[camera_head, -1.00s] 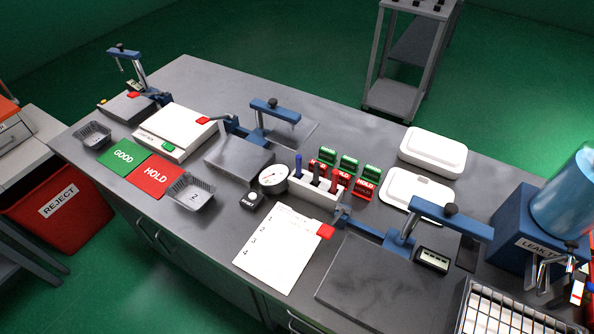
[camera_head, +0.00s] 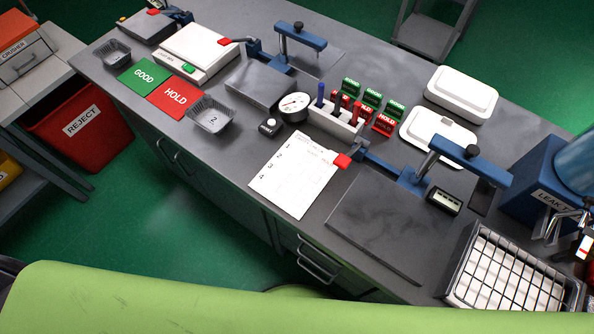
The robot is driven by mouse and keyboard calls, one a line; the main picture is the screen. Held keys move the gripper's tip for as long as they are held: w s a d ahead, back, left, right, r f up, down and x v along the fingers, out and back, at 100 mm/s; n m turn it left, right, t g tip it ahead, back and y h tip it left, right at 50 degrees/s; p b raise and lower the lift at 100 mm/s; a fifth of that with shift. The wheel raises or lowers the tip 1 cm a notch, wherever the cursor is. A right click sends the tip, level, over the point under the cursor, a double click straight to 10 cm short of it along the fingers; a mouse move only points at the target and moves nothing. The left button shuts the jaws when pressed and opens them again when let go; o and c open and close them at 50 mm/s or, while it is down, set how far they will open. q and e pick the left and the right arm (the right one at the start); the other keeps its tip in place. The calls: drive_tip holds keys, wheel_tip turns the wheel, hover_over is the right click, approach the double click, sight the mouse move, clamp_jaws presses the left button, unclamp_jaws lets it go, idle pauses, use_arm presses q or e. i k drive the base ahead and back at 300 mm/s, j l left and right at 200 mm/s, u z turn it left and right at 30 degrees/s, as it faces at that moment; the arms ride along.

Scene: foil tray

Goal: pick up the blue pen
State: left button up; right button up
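The blue pen (camera_head: 320,94) stands upright in a white pen holder (camera_head: 335,121) near the middle of the bench. It is at the left end of the holder, with dark and red pens to its right. The dial gauge (camera_head: 294,106) is just left of the holder. Neither of my grippers shows in the head view, so whether they are open or shut is hidden.
A numbered sheet (camera_head: 290,185) lies in front of the holder. A wire basket (camera_head: 512,272) is at the front right.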

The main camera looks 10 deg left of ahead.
sight(321, 87)
drive_tip(key=k+j+z, duration=0.15)
drive_tip(key=j, duration=1.25)
drive_tip(key=i, duration=0.05)
